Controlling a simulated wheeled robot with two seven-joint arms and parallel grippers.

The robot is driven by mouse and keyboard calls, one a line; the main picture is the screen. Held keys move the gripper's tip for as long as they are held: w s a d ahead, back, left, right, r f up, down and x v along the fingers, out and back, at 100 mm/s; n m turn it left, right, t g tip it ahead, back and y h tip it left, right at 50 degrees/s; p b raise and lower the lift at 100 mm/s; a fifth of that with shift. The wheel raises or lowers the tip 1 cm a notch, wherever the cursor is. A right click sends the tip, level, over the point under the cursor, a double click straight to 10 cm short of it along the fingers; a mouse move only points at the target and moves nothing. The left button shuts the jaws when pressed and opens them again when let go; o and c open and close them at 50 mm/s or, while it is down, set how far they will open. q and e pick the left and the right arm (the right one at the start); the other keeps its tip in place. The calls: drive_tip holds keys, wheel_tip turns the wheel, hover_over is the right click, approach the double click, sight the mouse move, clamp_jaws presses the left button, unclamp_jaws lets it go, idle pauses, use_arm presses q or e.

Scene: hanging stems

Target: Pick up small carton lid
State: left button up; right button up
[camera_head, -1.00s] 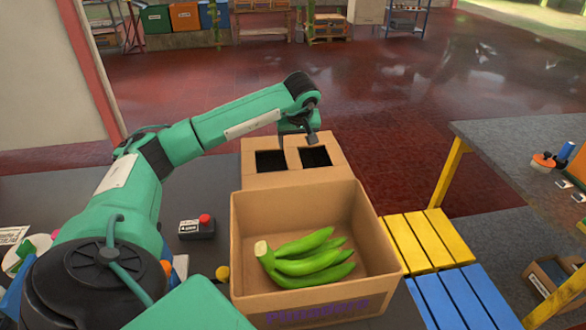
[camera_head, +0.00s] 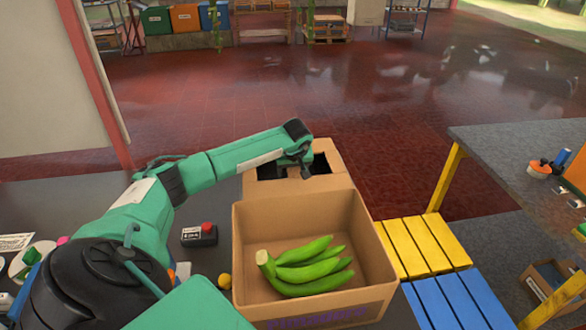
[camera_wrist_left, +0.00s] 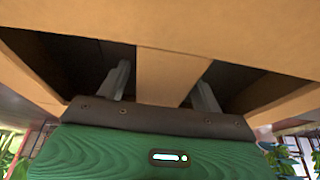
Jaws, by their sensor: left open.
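The small carton lid (camera_head: 268,187) is brown cardboard with two dark rectangular holes, just behind the open carton (camera_head: 300,212) in the head view. My left gripper (camera_head: 306,172) is lowered at the lid's holes. In the left wrist view its open fingers (camera_wrist_left: 163,88) reach into the two holes, one on each side of the lid's middle strip (camera_wrist_left: 172,75). A gap shows between each finger and the strip. The fingertips are hidden inside the holes in the head view. My right gripper is not in view.
Green bananas (camera_head: 308,268) lie in the open carton. A small box with a red button (camera_head: 200,235) stands left of it. Yellow (camera_head: 425,244) and blue (camera_head: 462,302) slatted surfaces lie to the right. A grey table (camera_head: 530,150) stands beyond them.

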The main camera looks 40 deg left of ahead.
use_arm(q)
drive_tip(key=c, duration=1.4)
drive_tip(key=shift+r, duration=0.1)
